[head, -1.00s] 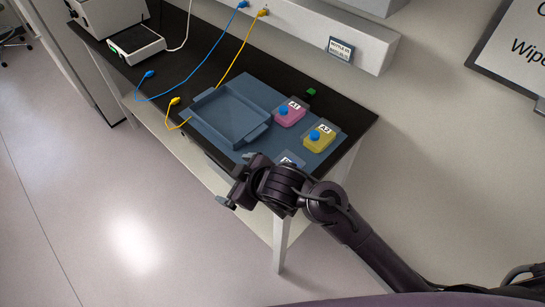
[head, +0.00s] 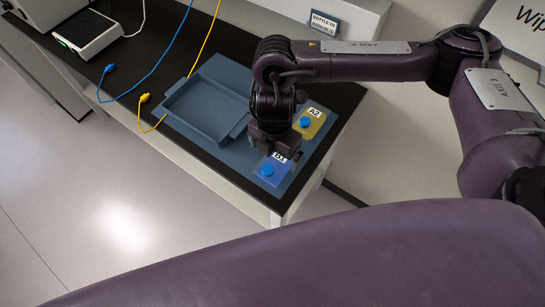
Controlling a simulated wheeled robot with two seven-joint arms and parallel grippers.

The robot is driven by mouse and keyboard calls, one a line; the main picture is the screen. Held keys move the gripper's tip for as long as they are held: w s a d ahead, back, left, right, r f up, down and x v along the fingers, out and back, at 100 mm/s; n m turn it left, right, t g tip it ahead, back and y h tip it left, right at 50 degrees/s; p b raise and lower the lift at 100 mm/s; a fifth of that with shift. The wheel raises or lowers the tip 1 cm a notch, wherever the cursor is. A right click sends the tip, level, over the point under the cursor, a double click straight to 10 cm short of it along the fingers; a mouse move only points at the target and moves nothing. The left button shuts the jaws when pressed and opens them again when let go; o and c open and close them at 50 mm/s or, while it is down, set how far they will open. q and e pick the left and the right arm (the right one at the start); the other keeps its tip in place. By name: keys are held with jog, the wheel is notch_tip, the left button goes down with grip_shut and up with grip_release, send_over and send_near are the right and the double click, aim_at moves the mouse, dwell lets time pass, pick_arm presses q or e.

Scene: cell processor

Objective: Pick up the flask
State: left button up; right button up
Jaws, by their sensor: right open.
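A flat flask labelled B1 (head: 269,173), blue with a round blue cap, lies on the blue-grey mat near the bench's front corner. My right gripper (head: 274,150) points down just behind and above it, open, partly covering its far end; I cannot tell whether it touches. A yellow flask labelled A2 (head: 312,121) with a blue cap lies behind and to the right of the gripper. The pink flask A1 seen earlier is hidden behind my right arm. My left gripper is not in view.
A shallow blue-grey tray (head: 170,104) lies left of the gripper on the black bench (head: 120,93). A blue cable (head: 150,75) and a yellow cable (head: 209,38) hang over the bench. A white device (head: 88,32) stands at the back left.

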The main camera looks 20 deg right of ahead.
aim_at(275, 164)
jog(key=shift+s+f, duration=0.25)
jog(key=shift+f, duration=0.8)
jog(key=f, duration=0.3)
jog(key=shift+w+d, duration=0.15)
jog(key=shift+w, duration=0.2)
jog(key=shift+f, duration=1)
jog(key=c, duration=1.1)
